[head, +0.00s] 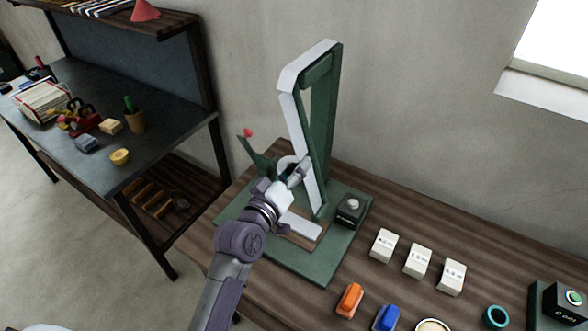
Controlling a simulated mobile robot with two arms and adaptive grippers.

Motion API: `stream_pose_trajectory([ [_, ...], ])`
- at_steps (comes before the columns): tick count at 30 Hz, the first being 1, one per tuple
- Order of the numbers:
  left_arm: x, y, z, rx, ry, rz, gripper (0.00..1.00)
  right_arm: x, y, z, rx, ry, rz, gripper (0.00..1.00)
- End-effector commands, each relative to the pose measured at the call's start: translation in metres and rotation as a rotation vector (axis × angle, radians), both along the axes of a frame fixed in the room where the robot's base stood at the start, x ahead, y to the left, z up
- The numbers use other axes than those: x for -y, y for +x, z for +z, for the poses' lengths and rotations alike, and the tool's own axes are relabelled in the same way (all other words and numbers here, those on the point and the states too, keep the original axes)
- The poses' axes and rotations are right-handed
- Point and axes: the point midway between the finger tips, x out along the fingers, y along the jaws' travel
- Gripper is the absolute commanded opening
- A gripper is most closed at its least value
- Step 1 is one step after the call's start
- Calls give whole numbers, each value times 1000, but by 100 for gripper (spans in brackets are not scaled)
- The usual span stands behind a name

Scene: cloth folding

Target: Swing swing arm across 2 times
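A green and white upright frame (333,110) stands on a green base plate (318,268) on the wooden table. A short green arm with a red tip (257,155) sticks up and to the left at the left side of this frame; it looks like the swing arm. My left gripper (299,170) is at the lower part of the frame, right of the green arm. Its fingers are small and overlap the white part behind them, so their opening and any contact are unclear. My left wrist hides part of the base. My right gripper is not in view.
A black box with a pale knob (349,209) sits at the base's right edge. White blocks (418,261), an orange block (350,299) and a blue block (387,318) lie to the right. A dark workbench (170,135) stands at left. The wall is close behind.

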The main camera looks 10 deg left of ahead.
Motion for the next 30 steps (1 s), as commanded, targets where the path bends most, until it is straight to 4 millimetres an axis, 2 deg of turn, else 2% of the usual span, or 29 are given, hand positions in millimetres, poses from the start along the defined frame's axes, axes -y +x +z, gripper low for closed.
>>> stream_pose_trajectory([
  [10,-1,0,-1,0,3,1,60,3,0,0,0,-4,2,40],
  [14,-4,-9,-1,-2,4,2,60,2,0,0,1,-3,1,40],
  [17,-9,-24,-1,-2,5,2,60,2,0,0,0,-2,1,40],
  [24,-24,-74,0,-4,5,1,60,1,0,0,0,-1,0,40],
  [30,-33,-104,1,-3,4,0,60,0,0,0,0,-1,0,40],
])
